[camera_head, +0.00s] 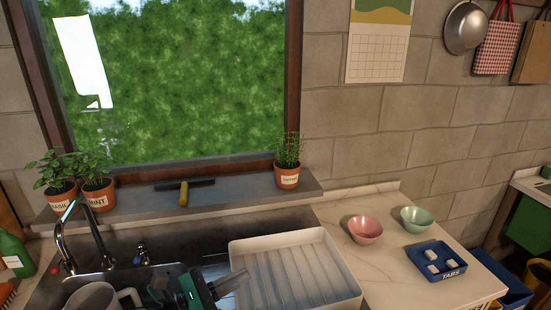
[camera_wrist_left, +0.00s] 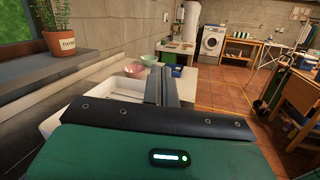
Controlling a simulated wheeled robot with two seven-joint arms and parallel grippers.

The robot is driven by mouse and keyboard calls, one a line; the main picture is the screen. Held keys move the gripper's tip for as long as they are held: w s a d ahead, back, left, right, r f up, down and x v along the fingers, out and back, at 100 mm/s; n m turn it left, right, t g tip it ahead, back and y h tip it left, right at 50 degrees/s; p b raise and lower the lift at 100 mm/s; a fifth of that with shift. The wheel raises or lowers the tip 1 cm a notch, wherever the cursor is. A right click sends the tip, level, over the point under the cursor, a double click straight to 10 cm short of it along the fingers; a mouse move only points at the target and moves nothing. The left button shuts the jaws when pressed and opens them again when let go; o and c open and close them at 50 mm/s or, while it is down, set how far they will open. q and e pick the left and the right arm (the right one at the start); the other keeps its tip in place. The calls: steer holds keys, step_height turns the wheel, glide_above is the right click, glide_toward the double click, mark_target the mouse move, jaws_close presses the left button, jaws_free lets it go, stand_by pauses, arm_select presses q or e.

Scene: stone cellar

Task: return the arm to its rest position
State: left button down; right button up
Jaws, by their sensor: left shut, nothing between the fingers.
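My left gripper (camera_head: 232,281) shows low in the head view, with a green and black body and grey fingers that point right. It is over the sink area, beside the left side of the white dish rack (camera_head: 300,272). In the left wrist view the fingers of the left gripper (camera_wrist_left: 168,84) are together and hold nothing. The green housing fills the bottom of that view. My right gripper is in neither view.
A pink bowl (camera_head: 365,230), a green bowl (camera_head: 416,219) and a blue tray (camera_head: 450,262) stand on the counter at right. A tap (camera_head: 90,235) rises at left. Potted herbs (camera_head: 287,174) and a squeegee (camera_head: 184,192) are on the sill. A jug (camera_head: 95,297) is below.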

arm_select(q)
steer(key=w+a+n+t+y, duration=0.1)
steer(key=a+n+t+y, duration=0.4)
steer(key=n, duration=0.7)
steer(key=a+n+t+y, duration=0.4)
steer(key=n+t+y, duration=0.2)
steer(key=n, duration=0.6)
steer(key=s+a+f+n+g+y, duration=0.35)
steer(key=f+n, duration=0.25)
steer(key=n, duration=0.2)
steer(key=s+a+f+n+g+y, duration=0.3)
steer(key=a+f+n+g+y, duration=0.15)
steer(key=f+n, duration=0.25)
steer(key=s+d+f+n+g+h, duration=0.1)
steer(key=s+f+n+g, duration=0.4)
steer(key=s, duration=0.4)
steer(key=s+d+f+n+g+h, duration=0.1)
steer(key=s+f+n+g, duration=0.25)
steer(key=s+f, duration=0.4)
step_height(320, 180, down, 28)
steer(key=s+g, duration=0.2)
steer(key=s+a+f+g, duration=0.1)
steer(key=s+a+f, duration=0.2)
steer(key=s+f, duration=1.6)
steer(key=shift+s+f+m, duration=0.15)
steer(key=shift+f+m, duration=0.2)
steer(key=shift+f, duration=0.35)
